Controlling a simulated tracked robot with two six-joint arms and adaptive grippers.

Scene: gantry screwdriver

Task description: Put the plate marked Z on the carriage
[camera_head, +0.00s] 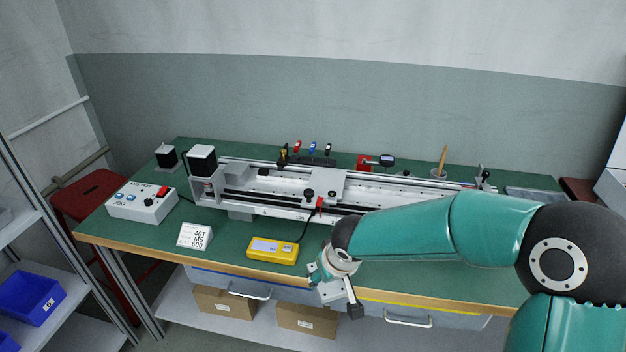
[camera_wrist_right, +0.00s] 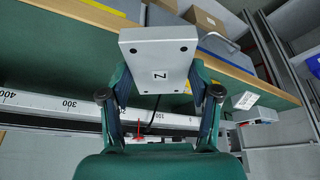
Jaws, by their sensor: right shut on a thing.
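The plate marked Z (camera_wrist_right: 180,48) is a light grey block with a small label and dark holes near its corners. My right gripper (camera_wrist_right: 160,97) is shut on it, with one finger at each side. In the head view my right gripper (camera_head: 337,284) is over the front edge of the bench, in front of the gantry, and I cannot clearly make out the plate there. The carriage (camera_head: 325,183) is a light block with dark knobs and a red part, on the rails near the middle of the gantry. My left gripper is not in view.
The green bench (camera_head: 225,262) carries a yellow meter (camera_head: 272,250) with a black cable, a white sign (camera_head: 195,236) and a control box (camera_head: 142,202). A motor block (camera_head: 202,160) stands at the gantry's left end. My right arm covers the gantry's right front.

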